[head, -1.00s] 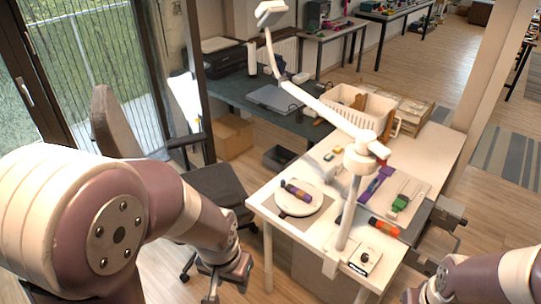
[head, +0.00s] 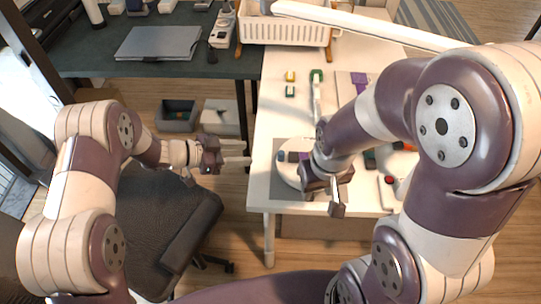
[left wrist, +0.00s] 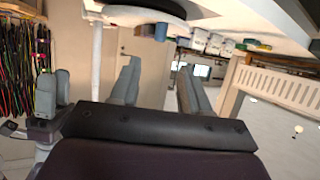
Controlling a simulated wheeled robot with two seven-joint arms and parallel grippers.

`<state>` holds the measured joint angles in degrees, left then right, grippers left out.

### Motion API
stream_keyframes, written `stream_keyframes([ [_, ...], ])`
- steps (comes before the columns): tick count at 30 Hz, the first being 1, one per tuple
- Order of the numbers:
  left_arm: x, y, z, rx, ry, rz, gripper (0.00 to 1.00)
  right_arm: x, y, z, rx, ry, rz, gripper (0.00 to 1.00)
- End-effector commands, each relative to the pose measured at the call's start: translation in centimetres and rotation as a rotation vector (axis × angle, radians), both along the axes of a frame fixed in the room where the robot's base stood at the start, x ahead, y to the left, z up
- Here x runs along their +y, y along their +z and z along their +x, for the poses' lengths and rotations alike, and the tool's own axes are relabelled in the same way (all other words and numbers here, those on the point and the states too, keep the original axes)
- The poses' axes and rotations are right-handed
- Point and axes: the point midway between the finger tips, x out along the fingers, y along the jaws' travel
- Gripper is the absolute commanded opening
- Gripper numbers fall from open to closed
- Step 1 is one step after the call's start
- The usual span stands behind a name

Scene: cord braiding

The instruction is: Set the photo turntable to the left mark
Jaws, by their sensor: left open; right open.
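The photo turntable, a white disc (head: 287,174), sits near the left front of the white table in the head view. A dark, purple-banded item (head: 293,156) lies on it. My right gripper (head: 324,198) is open, pointing down at the disc's right front edge; that arm hides the disc's right part. I cannot tell whether it touches. My left gripper (head: 240,152) is open and empty, left of the table edge and apart from the disc. Its two fingers show spread in the left wrist view (left wrist: 160,85). The turntable's marks cannot be made out.
The white table (head: 262,120) carries small green and yellow blocks, a white basket (head: 285,30) at the back and a white lamp arm (head: 370,22) across the top. A dark office chair (head: 165,215) stands below my left arm. My right arm covers much of the table's right side.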

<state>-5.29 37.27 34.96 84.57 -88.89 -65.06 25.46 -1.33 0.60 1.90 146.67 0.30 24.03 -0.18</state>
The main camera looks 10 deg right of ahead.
Motion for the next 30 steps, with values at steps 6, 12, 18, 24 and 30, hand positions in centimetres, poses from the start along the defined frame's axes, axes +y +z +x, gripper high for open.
stream_keyframes([
  [6,-5.2,-2.0,0.5,-0.001,-0.002,0.002,0.46,0.0,0.4,0.0,0.001,0.0,0.0,0.43],
  [12,-8.3,-3.3,0.9,-0.002,0.001,0.003,0.46,0.0,0.5,0.0,0.0,0.0,0.0,0.43],
  [18,-9.1,-3.6,1.1,-0.004,0.005,0.002,0.46,0.0,0.5,0.0,0.0,0.0,0.0,0.43],
  [24,-9.1,-3.6,1.1,-0.004,0.005,0.002,0.3,0.0,0.5,0.0,0.001,0.0,0.0,0.43],
  [30,-9.1,-3.6,1.1,-0.004,0.005,0.002,0.0,0.0,0.5,0.0,0.001,0.0,0.0,0.43],
])
